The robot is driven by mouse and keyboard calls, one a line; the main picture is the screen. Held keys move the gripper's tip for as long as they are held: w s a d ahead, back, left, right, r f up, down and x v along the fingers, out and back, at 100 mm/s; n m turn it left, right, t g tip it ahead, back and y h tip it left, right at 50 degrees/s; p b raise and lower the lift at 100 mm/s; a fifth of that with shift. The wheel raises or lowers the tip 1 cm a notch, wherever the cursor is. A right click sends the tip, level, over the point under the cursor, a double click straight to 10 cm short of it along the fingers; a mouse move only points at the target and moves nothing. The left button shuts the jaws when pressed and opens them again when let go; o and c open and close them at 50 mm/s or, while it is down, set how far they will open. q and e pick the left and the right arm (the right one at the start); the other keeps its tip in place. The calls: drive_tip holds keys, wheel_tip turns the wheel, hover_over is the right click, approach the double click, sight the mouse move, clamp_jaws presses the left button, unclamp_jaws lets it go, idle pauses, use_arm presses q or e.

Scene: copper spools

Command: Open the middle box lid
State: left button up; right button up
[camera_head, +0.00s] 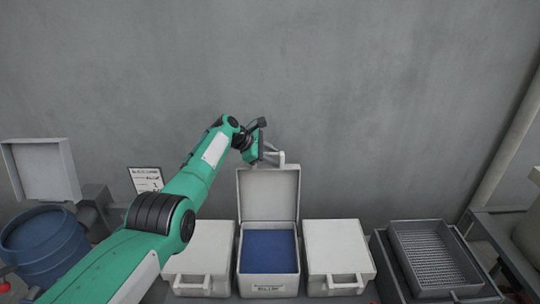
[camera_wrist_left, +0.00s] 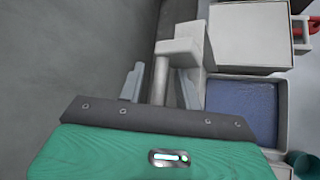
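The middle box (camera_head: 268,262) is pale grey, with a blue interior and a label on its front. Its lid (camera_head: 268,194) stands upright at the back, so the box is open. My left gripper (camera_head: 272,153) is at the top edge of the raised lid, by its handle. In the left wrist view, the handle bar (camera_wrist_left: 160,80) lies between the two fingers of the left gripper (camera_wrist_left: 160,85), with visible gaps on both sides. The fingers are apart. The blue interior (camera_wrist_left: 240,105) shows at the right there. My right gripper is not in view.
Closed pale boxes stand left (camera_head: 203,250) and right (camera_head: 337,250) of the middle box. A grey mesh tray (camera_head: 428,255) is farther right. A blue drum (camera_head: 42,242) is at far left. The grey wall (camera_head: 400,100) is behind the lid.

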use_arm(q)
drive_tip(key=shift+a+r, duration=0.1)
drive_tip(key=shift+r, duration=0.05)
drive_tip(key=shift+v, duration=0.9)
drive_tip(key=b+v, duration=0.3)
drive_tip(key=v, duration=0.8)
drive_tip(key=shift+a, duration=0.3)
drive_tip(key=shift+s, duration=0.15)
